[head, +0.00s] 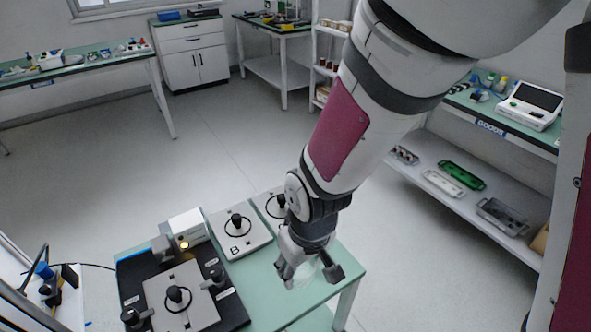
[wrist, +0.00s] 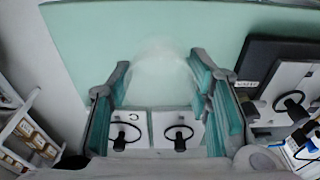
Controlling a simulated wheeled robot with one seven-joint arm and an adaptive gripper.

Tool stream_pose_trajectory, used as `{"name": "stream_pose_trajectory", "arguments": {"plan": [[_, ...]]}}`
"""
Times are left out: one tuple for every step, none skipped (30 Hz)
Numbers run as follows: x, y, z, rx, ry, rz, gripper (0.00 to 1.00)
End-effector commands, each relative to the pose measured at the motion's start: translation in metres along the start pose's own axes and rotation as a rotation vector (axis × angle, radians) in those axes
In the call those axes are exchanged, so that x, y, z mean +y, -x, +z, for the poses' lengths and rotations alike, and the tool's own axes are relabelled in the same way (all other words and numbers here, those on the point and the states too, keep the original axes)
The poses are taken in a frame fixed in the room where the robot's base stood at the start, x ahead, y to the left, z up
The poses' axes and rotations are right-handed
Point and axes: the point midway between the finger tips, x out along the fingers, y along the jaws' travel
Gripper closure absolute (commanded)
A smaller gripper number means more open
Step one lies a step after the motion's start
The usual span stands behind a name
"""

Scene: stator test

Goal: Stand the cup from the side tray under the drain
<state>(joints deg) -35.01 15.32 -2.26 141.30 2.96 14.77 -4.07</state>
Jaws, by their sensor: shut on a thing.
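My gripper (head: 310,274) is over the right part of the green-topped table (head: 305,300) in the head view. It is shut on a clear, see-through cup (head: 304,274), which is very faint against the tabletop. In the wrist view the cup (wrist: 162,72) shows as a pale rounded shape between the two fingers of my gripper (wrist: 160,85). Its lower edge and its gap to the table are hard to tell. I cannot make out the drain or the side tray for certain.
A black fixture (head: 236,311) with a clamped plate (head: 180,297) and a white box with a lit lamp (head: 187,225) stands left on the table. Plates with black knobs, one marked B (head: 238,235), lie behind it. A goods shelf (head: 430,165) is at right.

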Motion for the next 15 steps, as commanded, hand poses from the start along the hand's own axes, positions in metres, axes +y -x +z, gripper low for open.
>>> {"name": "stream_pose_trajectory", "arguments": {"plan": [[0.009,-0.004,-0.01,0.0,-0.007,0.001,0.76],[0.014,-0.006,-0.016,0.0,-0.006,0.001,0.76],[0.021,-0.008,-0.023,0.0,-0.007,0.001,0.76],[0.025,-0.009,-0.029,0.0,-0.006,0.001,0.76],[0.03,-0.011,-0.034,-0.001,-0.007,0.001,0.76],[0.036,-0.013,-0.042,0.0,-0.007,0.001,0.76],[0.04,-0.015,-0.047,0.0,-0.006,0.001,0.76],[0.045,-0.016,-0.053,-0.001,-0.006,0.001,0.76],[0.051,-0.018,-0.06,0.0,-0.005,0.001,0.76],[0.056,-0.02,-0.066,0.0,-0.005,0.001,0.76],[0.06,-0.021,-0.071,-0.001,-0.006,0.001,0.76],[0.065,-0.023,-0.077,-0.001,-0.004,0.001,0.76],[0.068,-0.024,-0.082,0.0,-0.004,0.001,0.76],[0.072,-0.025,-0.086,0.0,-0.005,0.001,0.76],[0.075,-0.026,-0.09,-0.001,-0.004,0.001,0.76]]}}
